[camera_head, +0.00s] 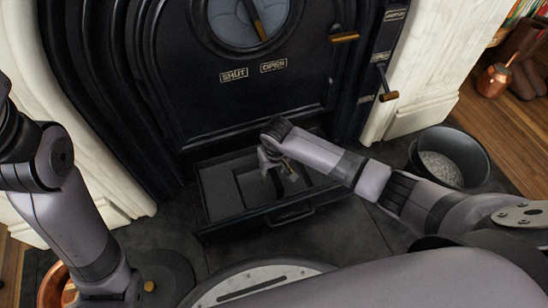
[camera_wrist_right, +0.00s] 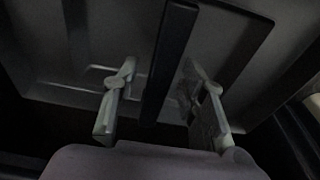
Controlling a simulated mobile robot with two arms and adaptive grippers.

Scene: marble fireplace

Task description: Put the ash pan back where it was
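The ash pan (camera_head: 222,190) is a dark, shallow metal tray in the low opening under the stove door, inside a pulled-out dark drawer (camera_head: 240,226). My right gripper (camera_head: 280,178) points down over the pan. In the right wrist view, the open fingers (camera_wrist_right: 164,82) stand on either side of a dark bar (camera_wrist_right: 168,60) that crosses the pan (camera_wrist_right: 100,40). A gap shows between each finger and the bar. Whether the bar belongs to the pan is hard to tell. My left arm comes in from the left, and its gripper is not visible.
The stove door (camera_head: 235,105) above is shut, with SHUT and OPEN labels. A dark bucket of ash (camera_head: 466,145) stands at the right. A copper vessel (camera_head: 54,284) is at the lower left. White marble (camera_head: 425,60) flanks the stove. Dark hearth floor (camera_head: 345,235) lies clear before the drawer.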

